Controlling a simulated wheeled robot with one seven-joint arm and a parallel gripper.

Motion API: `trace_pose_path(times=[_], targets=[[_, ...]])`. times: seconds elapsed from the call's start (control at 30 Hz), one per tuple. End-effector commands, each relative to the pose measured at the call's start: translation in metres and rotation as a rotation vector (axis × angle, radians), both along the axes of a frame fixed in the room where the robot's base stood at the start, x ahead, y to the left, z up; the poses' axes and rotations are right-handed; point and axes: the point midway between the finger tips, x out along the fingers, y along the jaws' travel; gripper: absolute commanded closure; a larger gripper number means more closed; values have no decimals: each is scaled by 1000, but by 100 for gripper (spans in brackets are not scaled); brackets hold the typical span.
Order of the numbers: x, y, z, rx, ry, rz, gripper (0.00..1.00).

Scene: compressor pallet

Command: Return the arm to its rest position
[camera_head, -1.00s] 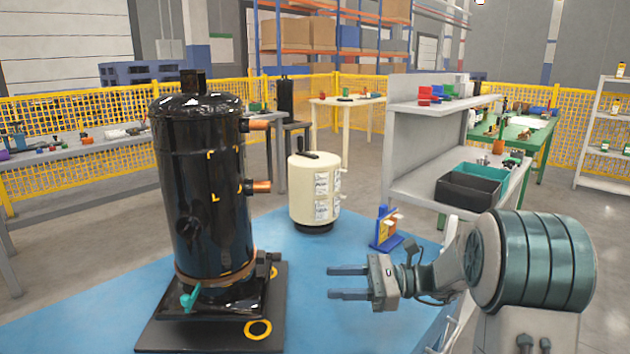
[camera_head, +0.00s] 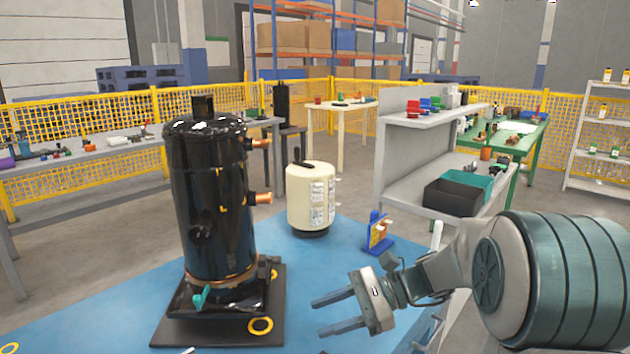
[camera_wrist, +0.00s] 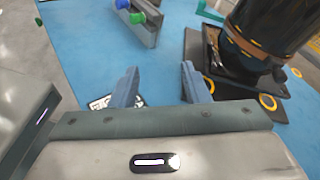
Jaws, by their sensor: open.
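My gripper (camera_head: 335,311) is open and empty in the head view, at the lower right above the blue surface (camera_head: 125,306). Its two blue-grey fingers point left, toward the black compressor (camera_head: 212,200), and are apart from it. In the wrist view my gripper (camera_wrist: 160,88) shows both fingers spread, with the blue surface beneath and nothing between the fingertips. The compressor stands upright on a black base plate (camera_head: 180,331) with yellow rings. In the wrist view its lower part (camera_wrist: 262,35) is at the upper right.
A cream cylinder (camera_head: 308,196) and a small blue stand (camera_head: 376,233) are on the blue surface behind my gripper. A grey shelf bench (camera_head: 400,150) with a black bin (camera_head: 452,197) stands to the right. A yellow mesh fence (camera_head: 75,115) runs behind.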

Motion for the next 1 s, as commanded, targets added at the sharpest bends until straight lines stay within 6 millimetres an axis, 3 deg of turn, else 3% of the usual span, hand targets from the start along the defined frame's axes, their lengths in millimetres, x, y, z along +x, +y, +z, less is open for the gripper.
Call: trace_pose_path(times=[0.03,0.27,0.5,0.8,1.0], targets=[[-10,1,15,-47,-32,24,58],[-69,-13,51,-354,-256,196,58],[-119,-54,93,-706,-567,442,58],[-147,-107,149,-1051,-930,750,58],[-150,-121,162,-1138,-1029,843,58]])
